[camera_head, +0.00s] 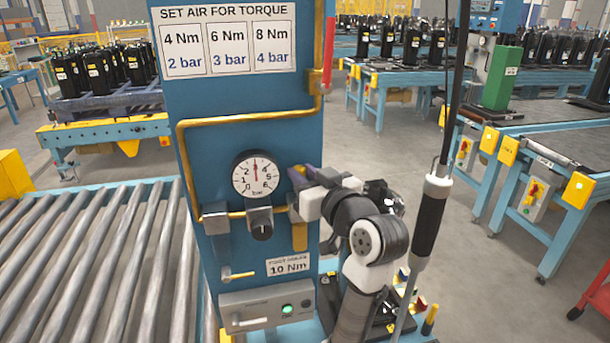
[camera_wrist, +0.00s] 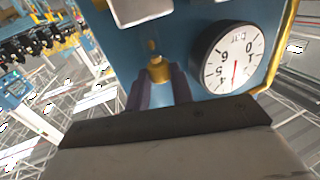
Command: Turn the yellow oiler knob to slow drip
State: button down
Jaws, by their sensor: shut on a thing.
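The yellow oiler knob (camera_wrist: 158,69) shows in the wrist view as a small brass-yellow piece on the blue panel. My gripper (camera_wrist: 160,84) has its two dark purple fingers on either side of it, shut on it. In the head view my gripper (camera_head: 299,178) reaches the panel just right of the gauge, and hides the knob there. A yellow upright part (camera_head: 299,237) shows below my gripper. No drip can be made out.
The round gauge (camera_head: 255,175) sits left of my gripper, its needle near 3; it also shows upside down in the wrist view (camera_wrist: 233,58). A black regulator knob (camera_head: 261,224) is below it. A hanging black tool (camera_head: 430,220) is close on the arm's right. A roller conveyor (camera_head: 95,260) lies left.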

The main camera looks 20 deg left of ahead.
jog(key=shift+s+a+m+t+h, duration=0.1)
jog(key=shift+s+m+t+h, duration=0.05)
jog(key=shift+m+t+h, duration=0.65)
jog(key=c, duration=1.2)
grip_release()
jog(key=b+v, duration=1)
jog(key=v, duration=0.4)
